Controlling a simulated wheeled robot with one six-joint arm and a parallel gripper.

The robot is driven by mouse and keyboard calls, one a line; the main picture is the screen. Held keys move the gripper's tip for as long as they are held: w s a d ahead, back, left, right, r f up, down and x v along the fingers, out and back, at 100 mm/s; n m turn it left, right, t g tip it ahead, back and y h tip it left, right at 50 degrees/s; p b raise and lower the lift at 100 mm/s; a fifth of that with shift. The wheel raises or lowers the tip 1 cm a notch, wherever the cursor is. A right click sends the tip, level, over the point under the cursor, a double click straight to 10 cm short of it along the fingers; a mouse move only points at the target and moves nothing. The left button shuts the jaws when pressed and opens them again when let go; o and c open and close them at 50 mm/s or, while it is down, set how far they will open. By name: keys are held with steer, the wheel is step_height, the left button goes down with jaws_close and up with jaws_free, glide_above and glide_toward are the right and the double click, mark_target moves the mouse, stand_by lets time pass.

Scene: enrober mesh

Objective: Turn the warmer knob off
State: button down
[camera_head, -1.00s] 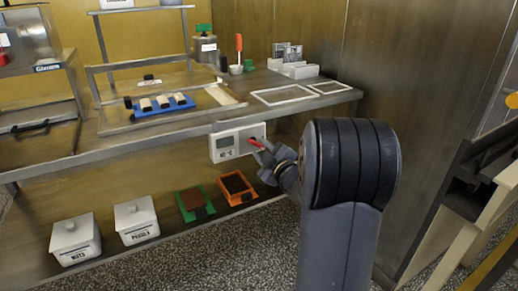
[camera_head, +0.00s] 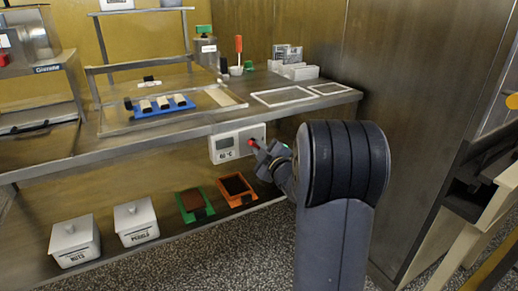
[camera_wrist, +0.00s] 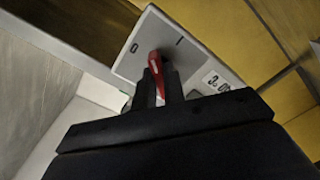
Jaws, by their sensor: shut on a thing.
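The warmer's control box (camera_head: 226,146) is a white panel on the front of the steel bench, with a small display (camera_head: 226,155). Its red knob (camera_head: 251,143) is at the box's right side in the head view. In the wrist view the red knob (camera_wrist: 154,65) lies between the "0" and "I" marks of the panel (camera_wrist: 128,67). My gripper (camera_head: 258,147) reaches the knob from the right. In the wrist view my gripper (camera_wrist: 158,88) is shut on the knob, and its fingers hide the knob's lower part.
On the bench top are a blue tray (camera_head: 148,113) with white pieces and white frames (camera_head: 268,104). White bins (camera_head: 74,259), a green tray (camera_head: 182,216) and an orange tray (camera_head: 222,196) stand on the lower shelf. A steel wall (camera_head: 425,100) rises at the right.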

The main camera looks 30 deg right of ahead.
steer(key=shift+f+n+b, duration=0.1)
steer(key=shift+n+b, duration=0.3)
steer(key=shift+b, duration=0.15)
steer(key=shift+n+b, duration=3.4)
steer(key=shift+b, duration=0.3)
steer(key=c, duration=1.5)
jaws_free()
